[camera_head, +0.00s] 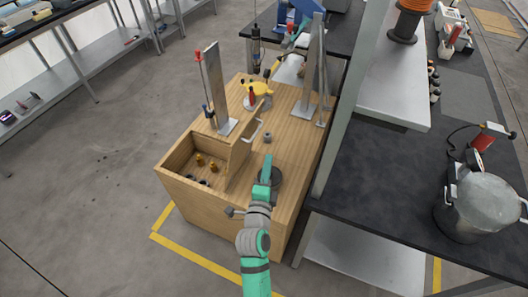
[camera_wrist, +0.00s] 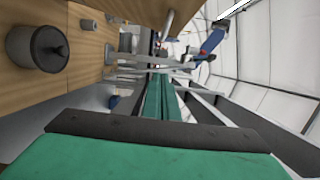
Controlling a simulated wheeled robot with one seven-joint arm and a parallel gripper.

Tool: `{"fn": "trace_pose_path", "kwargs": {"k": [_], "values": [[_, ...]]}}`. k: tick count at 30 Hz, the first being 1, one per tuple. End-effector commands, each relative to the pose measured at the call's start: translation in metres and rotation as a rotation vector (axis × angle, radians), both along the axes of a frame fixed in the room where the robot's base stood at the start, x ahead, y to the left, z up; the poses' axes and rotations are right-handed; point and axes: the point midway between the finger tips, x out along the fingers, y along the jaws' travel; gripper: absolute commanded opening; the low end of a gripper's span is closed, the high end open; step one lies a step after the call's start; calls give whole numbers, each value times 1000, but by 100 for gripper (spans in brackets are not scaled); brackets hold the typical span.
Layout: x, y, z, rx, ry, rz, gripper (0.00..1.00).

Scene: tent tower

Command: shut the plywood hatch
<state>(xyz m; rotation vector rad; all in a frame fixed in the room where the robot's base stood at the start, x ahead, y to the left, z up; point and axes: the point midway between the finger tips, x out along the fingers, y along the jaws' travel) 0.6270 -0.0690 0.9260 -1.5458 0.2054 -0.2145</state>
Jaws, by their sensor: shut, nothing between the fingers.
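The plywood hatch (camera_head: 243,143) stands raised at the right side of an open compartment (camera_head: 178,158) in the wooden cabinet's top. A pale metal handle (camera_head: 254,131) is on the hatch's right face. Brass-coloured pieces (camera_head: 200,160) and small dark pieces lie inside the compartment. My gripper (camera_head: 267,161) is shut and empty, to the right of the hatch and nearer the cabinet's front, apart from the handle. Its green fingers (camera_wrist: 160,97) are together in the wrist view. I cannot tell how high above the top they are.
A dark round lidded pot (camera_wrist: 38,47) is beside my gripper on the cabinet top. A small grey cylinder (camera_head: 267,138) is near the handle. A metal upright (camera_head: 214,85) and a yellow item (camera_head: 257,88) stand behind. A dark bench (camera_head: 385,165) is at right.

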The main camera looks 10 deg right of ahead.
Motion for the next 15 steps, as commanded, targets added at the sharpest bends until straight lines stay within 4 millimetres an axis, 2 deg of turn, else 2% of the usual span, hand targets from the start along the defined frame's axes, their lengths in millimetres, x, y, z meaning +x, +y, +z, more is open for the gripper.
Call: {"fn": "trace_pose_path", "kwargs": {"k": [15], "values": [[83, -22, 1, -2, -2, 1, 0]]}}
